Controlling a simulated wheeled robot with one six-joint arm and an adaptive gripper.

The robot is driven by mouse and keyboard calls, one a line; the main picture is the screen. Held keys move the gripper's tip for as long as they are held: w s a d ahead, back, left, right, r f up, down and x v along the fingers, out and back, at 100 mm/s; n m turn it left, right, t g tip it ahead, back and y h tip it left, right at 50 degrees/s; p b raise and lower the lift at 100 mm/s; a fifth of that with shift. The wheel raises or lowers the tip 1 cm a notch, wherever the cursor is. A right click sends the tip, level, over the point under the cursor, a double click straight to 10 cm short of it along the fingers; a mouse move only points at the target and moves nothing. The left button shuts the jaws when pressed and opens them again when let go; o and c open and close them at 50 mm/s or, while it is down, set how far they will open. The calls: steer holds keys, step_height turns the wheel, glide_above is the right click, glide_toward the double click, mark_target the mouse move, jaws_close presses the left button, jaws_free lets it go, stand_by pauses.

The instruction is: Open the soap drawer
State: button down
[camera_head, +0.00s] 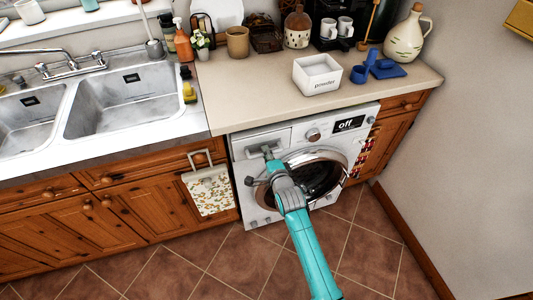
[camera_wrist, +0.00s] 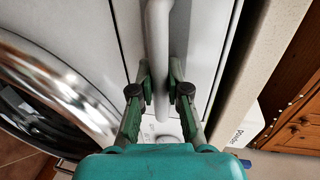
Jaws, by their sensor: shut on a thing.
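The white washing machine (camera_head: 245,190) stands under the counter, with its soap drawer (camera_head: 276,138) at the top left of its front. The drawer front looks flush with the machine in the head view. My gripper (camera_head: 267,152) is at the drawer front. In the wrist view, the drawer's grey bar handle (camera_wrist: 158,35) runs between the two fingers of my gripper (camera_wrist: 161,84), which are shut on it. The drawer front (camera_wrist: 198,45) shows behind the handle. The fingers hide part of the handle.
The round door (camera_head: 318,175) of the machine is below and right of the drawer; my arm passes in front of its left part. A towel (camera_head: 210,193) hangs on the cabinet to the left. A white powder box (camera_head: 317,76) stands on the counter. The tiled floor (camera_head: 225,262) in front is clear.

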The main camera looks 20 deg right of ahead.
steer(key=shift+s, duration=0.1)
steer(key=f+v, duration=0.3)
steer(key=v, duration=1.2)
steer(key=shift+s, duration=0.45)
steer(key=shift+f, duration=0.1)
steer(key=c, duration=1.1)
jaws_free()
steer(key=shift+c, duration=0.2)
steer(key=v, duration=1.2)
steer(key=shift+s, duration=0.1)
steer(key=s+r+n, duration=0.4)
steer(key=s+n, duration=0.5)
steer(key=s, duration=0.4)
steer(key=s+r+n, duration=0.3)
steer(key=s+n, duration=0.6)
steer(key=s, duration=0.4)
steer(key=shift+r+g, duration=0.4)
